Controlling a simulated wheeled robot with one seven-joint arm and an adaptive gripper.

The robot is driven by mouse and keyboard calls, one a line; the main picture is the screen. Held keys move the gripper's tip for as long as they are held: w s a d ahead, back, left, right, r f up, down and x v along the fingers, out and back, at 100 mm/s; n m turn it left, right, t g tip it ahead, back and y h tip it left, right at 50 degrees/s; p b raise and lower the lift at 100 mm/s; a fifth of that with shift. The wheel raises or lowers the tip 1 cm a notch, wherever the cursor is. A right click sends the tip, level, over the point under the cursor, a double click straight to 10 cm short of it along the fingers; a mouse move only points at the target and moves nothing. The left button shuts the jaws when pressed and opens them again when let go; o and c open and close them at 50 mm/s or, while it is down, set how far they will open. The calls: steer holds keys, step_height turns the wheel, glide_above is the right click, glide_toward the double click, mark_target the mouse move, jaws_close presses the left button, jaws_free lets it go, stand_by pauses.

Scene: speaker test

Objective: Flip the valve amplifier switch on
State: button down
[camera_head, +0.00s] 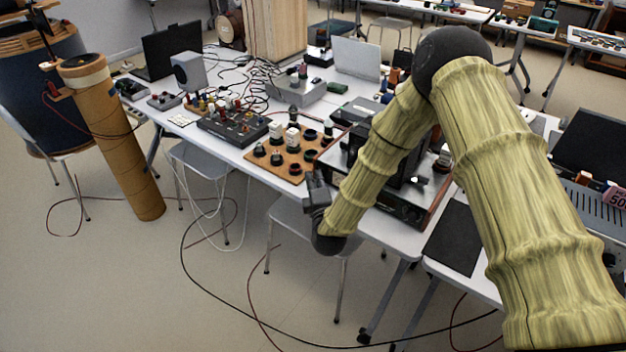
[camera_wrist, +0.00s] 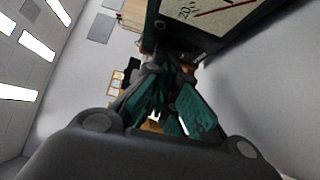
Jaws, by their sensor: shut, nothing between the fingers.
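My gripper (camera_wrist: 165,75) shows in the wrist view with teal finger pads close together, shut and empty. In the head view my forearm hides most of it; the dark wrist end is low in front of the table edge. A dark box with a cream meter face (camera_wrist: 212,14) is close beyond the fingers; I cannot tell whether they touch it.
A wooden board with knobs and sockets (camera_head: 284,167) and a black mixer-like box (camera_head: 232,126) stand left of the amplifier. A dark mat (camera_head: 455,238) lies to its right. Chairs stand by the table's front, and cables trail over the open floor.

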steer(key=shift+w+d+r, duration=0.1)
steer(key=shift+r, duration=0.2)
steer(key=shift+f, duration=0.1)
steer(key=s+a, duration=0.1)
steer(key=s+a+p, duration=0.1)
steer(key=s, duration=0.1)
steer(key=shift+s+a+r, duration=0.25)
steer(key=shift+a+r, duration=0.05)
steer(key=shift+r, duration=0.1)
steer(key=s+d+b, duration=0.1)
steer(key=s, duration=0.8)
steer(key=shift+s+d+r+b, duration=0.3)
steer(key=shift+d+r+b, duration=0.1)
